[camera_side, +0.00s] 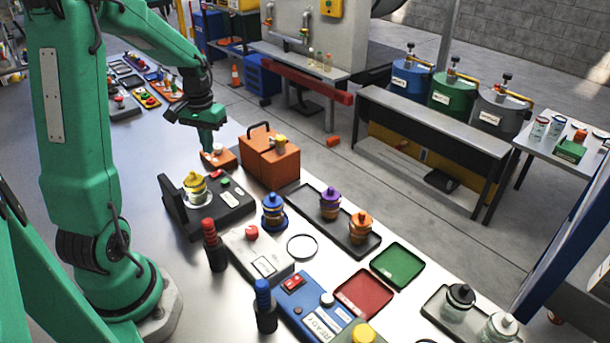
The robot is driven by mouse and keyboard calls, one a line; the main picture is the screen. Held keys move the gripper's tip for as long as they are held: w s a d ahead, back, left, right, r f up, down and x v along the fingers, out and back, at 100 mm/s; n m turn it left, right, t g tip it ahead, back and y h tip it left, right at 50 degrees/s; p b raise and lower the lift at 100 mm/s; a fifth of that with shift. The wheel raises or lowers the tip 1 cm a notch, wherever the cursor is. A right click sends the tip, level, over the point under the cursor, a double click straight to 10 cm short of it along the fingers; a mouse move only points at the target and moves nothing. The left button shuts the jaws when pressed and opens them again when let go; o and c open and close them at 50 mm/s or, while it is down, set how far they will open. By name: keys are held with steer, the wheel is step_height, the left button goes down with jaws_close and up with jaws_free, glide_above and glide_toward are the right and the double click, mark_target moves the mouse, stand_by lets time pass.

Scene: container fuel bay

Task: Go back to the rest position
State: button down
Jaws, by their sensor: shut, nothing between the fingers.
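My green arm reaches from the left over the table. My gripper (210,150) is shut and empty, pointing down at the back of the table. Its tips are just above or on a small orange box (228,161) with a button on top; I cannot tell whether they touch it. The arm is bent with the gripper held low.
Right of my gripper stands an orange case (268,167) with a black handle. In front is a black device (227,207) bearing a yellow-lidded container (195,187). A dark tray (370,247) holds two containers. A green tray (398,266) and a red tray (363,294) are empty.

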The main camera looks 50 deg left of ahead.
steer(key=s+d+r+m+t, duration=0.1)
steer(key=d+r+m+t, duration=0.15)
steer(key=d+r, duration=0.85)
steer(key=s+d+r+m+t, duration=0.1)
steer(key=s+d, duration=0.3)
steer(key=d, duration=0.2)
steer(key=s+d+r+m+t, duration=0.1)
steer(key=s+d+m+t, duration=0.1)
steer(key=d, duration=0.5)
steer(key=shift+s, duration=0.85)
